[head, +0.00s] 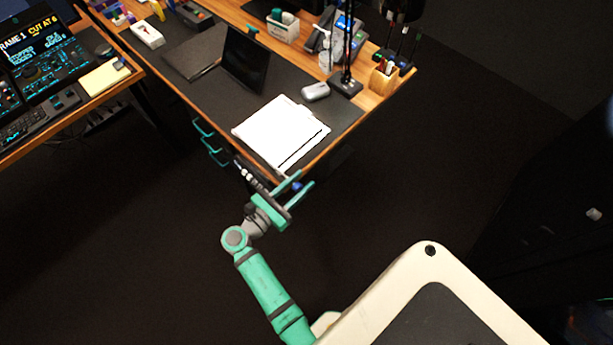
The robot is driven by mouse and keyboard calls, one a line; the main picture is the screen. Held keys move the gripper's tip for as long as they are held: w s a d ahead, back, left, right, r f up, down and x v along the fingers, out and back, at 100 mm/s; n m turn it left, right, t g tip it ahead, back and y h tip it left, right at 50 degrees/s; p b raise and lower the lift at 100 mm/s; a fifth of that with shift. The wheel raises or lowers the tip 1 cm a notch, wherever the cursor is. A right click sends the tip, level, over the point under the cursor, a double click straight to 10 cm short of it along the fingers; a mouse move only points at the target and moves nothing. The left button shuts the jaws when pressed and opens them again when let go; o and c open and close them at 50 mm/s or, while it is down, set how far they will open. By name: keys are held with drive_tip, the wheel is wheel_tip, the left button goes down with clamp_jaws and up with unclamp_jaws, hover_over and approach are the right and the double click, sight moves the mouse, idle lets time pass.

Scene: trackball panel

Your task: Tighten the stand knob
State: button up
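My gripper (304,180) is near the middle of the view, in front of the near edge of the desk (358,130). Its two teal fingers are spread apart and point up and right toward the desk. A small blue thing (296,187) shows between the fingers; I cannot tell what it is or whether they touch it. A dark tablet-like panel (245,60) stands tilted on the desk mat. I cannot make out a stand knob in this view.
White papers (280,132) and a grey mouse (316,91) lie on the desk. A lamp base (346,86) and a pen holder (384,77) stand at its right end. A second desk with screens (45,50) is at left. Dark floor lies open around the desk.

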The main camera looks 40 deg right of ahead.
drive_tip(key=shift+w+d, duration=0.1)
drive_tip(key=shift+d, duration=1.35)
clamp_jaws()
drive_tip(key=shift+f+y, duration=0.1)
drive_tip(key=shift+y, duration=0.2)
drive_tip(key=f+y, duration=0.1)
drive_tip(key=y, duration=0.2)
drive_tip(key=f+y, duration=0.1)
drive_tip(key=y, duration=0.2)
drive_tip(key=f+y, duration=0.1)
drive_tip(key=y, duration=0.3)
drive_tip(key=shift+a+f+g, duration=0.2)
drive_tip(key=shift+a+g, duration=0.1)
drive_tip(key=shift+a, duration=0.05)
